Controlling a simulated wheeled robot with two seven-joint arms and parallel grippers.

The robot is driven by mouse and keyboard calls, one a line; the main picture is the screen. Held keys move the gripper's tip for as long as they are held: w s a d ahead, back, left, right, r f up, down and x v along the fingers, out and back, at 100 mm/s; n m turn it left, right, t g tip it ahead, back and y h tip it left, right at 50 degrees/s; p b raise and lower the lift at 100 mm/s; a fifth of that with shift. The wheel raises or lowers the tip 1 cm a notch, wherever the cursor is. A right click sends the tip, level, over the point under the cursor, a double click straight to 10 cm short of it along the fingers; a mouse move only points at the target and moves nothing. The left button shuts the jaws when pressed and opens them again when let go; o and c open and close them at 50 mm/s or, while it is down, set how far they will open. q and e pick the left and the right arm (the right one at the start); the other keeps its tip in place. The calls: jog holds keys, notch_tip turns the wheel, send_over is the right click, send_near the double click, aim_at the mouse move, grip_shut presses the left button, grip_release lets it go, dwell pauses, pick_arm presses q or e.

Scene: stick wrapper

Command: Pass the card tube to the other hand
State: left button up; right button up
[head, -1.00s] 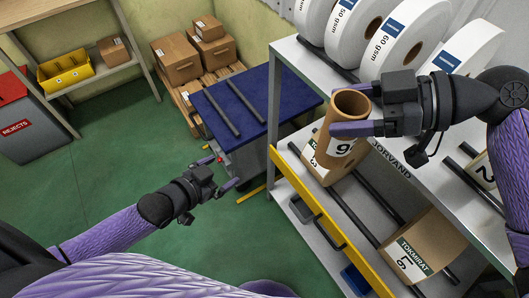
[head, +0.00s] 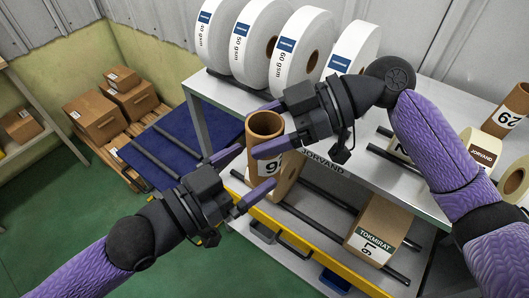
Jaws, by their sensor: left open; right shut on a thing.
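The card tube (head: 264,124) is a brown hollow cylinder with a white numbered label. It stands roughly upright in the air in front of the shelf rack. My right gripper (head: 262,130) reaches in from the right and is shut on the tube's upper part, one finger crossing near its rim and one lower down. My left gripper (head: 248,172) comes from the lower left, open, with its fingers pointing toward the tube's lower part and label. I cannot tell whether the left fingers touch the tube. The tube's lower end is partly hidden by the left fingers.
Large white rolls (head: 263,45) stand on the rack's upper shelf (head: 216,88). A brown roll (head: 288,178) sits close behind the tube. A labelled roll (head: 377,229) lies on the lower bars above a yellow rail (head: 303,242). A blue-topped table (head: 160,155) stands left.

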aim_at(253, 166)
pick_arm(q)
jog(key=x, duration=0.4)
jog(key=shift+w+d, duration=0.2)
jog(key=c, duration=1)
jog(key=shift+c, duration=0.6)
pick_arm(e)
jog(key=o, duration=1.1)
